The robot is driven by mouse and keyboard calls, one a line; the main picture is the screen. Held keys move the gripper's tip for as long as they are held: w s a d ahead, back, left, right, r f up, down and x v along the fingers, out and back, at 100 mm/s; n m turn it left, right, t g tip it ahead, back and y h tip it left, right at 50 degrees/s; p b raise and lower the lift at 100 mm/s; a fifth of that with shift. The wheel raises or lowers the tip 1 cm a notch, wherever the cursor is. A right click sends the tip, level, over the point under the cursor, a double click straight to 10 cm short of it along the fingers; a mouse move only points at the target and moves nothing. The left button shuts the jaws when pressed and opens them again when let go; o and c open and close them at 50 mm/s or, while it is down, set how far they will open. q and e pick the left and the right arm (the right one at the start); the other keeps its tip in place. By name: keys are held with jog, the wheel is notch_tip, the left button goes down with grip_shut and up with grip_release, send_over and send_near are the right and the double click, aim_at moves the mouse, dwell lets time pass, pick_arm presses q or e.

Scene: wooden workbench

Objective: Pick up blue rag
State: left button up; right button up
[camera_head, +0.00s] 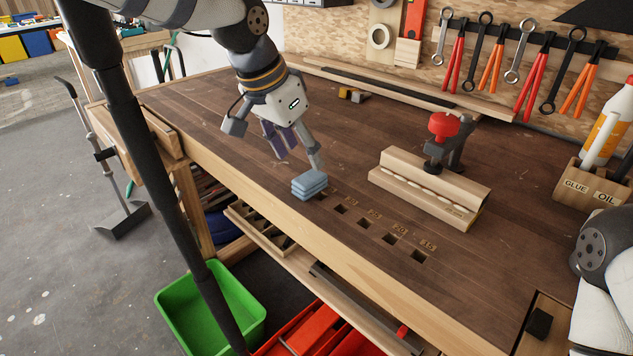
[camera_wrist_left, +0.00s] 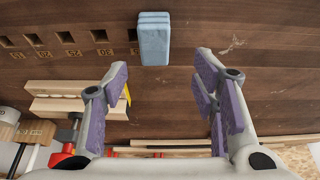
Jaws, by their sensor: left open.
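The blue rag (camera_head: 309,185) is a small folded light-blue stack on the workbench, near its front edge at the left end of the row of square holes. My left gripper (camera_head: 275,148) is open and empty just behind and above the rag, with one finger close to it. In the left wrist view the rag (camera_wrist_left: 154,42) lies beyond the open fingertips of the left gripper (camera_wrist_left: 161,72), roughly centred between them. I cannot tell whether the finger touches it. My right gripper is out of view.
A wooden block with a red-knobbed clamp (camera_head: 443,127) stands right of the rag. A glue and oil holder (camera_head: 592,186) is at the far right. Tools hang on the back board. A green bin (camera_head: 210,310) is below the bench. The bench top (camera_head: 200,110) left of the gripper is clear.

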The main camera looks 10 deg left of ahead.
aim_at(313, 175)
pick_arm(q)
jog(key=x, duration=0.6)
jog(key=shift+s+d, duration=0.15)
jog(key=shift+d, duration=0.2)
jog(key=shift+r, duration=0.1)
jog(key=c, duration=1.2)
jog(key=shift+c, duration=0.2)
